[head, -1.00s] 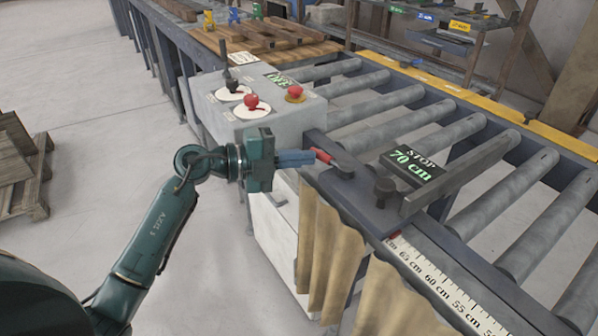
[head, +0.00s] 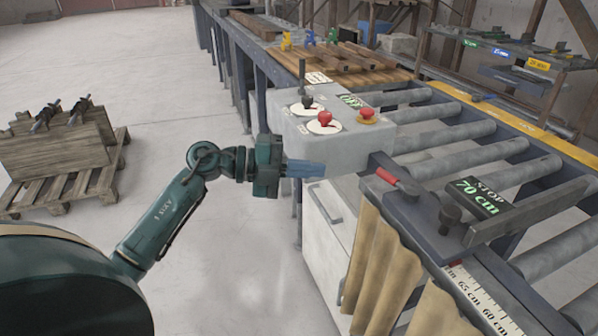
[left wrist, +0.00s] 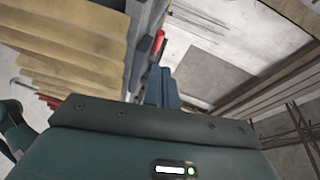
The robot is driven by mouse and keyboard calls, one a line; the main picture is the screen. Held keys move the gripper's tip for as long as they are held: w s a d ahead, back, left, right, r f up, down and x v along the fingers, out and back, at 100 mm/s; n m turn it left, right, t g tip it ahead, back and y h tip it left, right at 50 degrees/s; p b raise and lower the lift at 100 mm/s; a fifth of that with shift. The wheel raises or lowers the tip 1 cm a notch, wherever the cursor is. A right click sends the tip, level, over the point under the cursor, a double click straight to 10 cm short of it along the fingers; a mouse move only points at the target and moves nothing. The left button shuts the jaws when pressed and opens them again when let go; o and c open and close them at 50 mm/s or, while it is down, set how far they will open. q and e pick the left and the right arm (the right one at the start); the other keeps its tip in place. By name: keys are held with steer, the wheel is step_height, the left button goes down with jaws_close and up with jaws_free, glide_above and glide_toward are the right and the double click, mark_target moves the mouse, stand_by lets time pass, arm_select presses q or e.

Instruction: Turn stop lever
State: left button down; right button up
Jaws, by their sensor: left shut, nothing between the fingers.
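The stop lever (head: 388,177) has a red grip and lies on the dark stop block at the near end of the roller table. Its red grip points up and left in the head view. It also shows in the left wrist view as a red piece (left wrist: 158,42) beyond the fingers. My left gripper (head: 323,169) has blue fingers, is shut and empty, and is left of the lever with a clear gap between them. Its fingers also show in the left wrist view (left wrist: 163,85). My right gripper is out of view.
A STOP display (head: 482,195) reads 70 cm, beside a dark knob (head: 450,214) and a grey stop bar (head: 530,212). A control box (head: 345,150) with red controls stands behind my gripper. Tan curtain strips (head: 378,265) hang below. A pallet (head: 75,175) stands at left; open floor lies between.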

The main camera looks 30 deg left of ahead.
arm_select(q)
steer(key=s+d+r+n+t+h, duration=0.1)
steer(key=s+d+n+t+h, duration=0.1)
steer(key=s+h, duration=0.1)
steer(key=n+t+y+b, duration=0.2)
steer(key=n+t+y, duration=0.55)
steer(key=n, duration=1.25)
glide_toward(384, 179)
steer(key=shift+g, duration=0.35)
steer(key=x, duration=0.2)
steer(key=p+x, duration=0.1)
steer(key=x, duration=0.2)
steer(key=shift+w+d+r, duration=0.1)
steer(key=shift+w+r, duration=0.2)
steer(key=shift+r, duration=0.05)
steer(key=shift+w+d+p, duration=0.3)
steer(key=shift+w, duration=0.25)
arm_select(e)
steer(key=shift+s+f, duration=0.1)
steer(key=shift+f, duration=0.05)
